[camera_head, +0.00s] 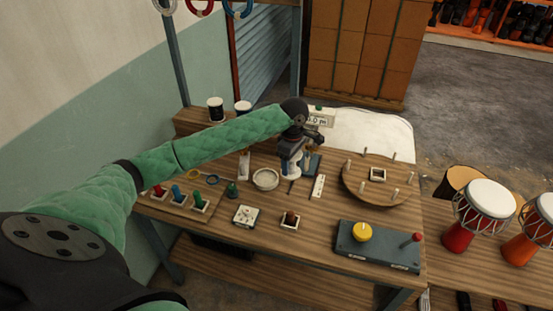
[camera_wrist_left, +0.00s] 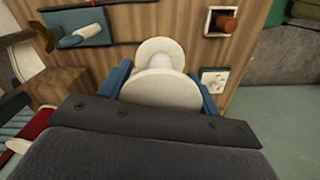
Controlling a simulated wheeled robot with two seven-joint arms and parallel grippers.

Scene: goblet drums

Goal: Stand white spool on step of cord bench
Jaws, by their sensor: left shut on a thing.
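The white spool (camera_wrist_left: 152,87) is between the blue fingers of my left gripper (camera_wrist_left: 163,80) in the left wrist view, with its wide round ends showing. In the head view the left gripper (camera_head: 292,168) points down over the back middle of the cord bench (camera_head: 325,222). Part of the white spool (camera_head: 292,173) shows below it; I cannot tell whether it touches the bench top. The raised wooden step (camera_head: 187,123) is at the bench's back left, partly behind my left arm. My right gripper is not in view.
A grey box with a yellow knob (camera_head: 362,232) is at front right.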

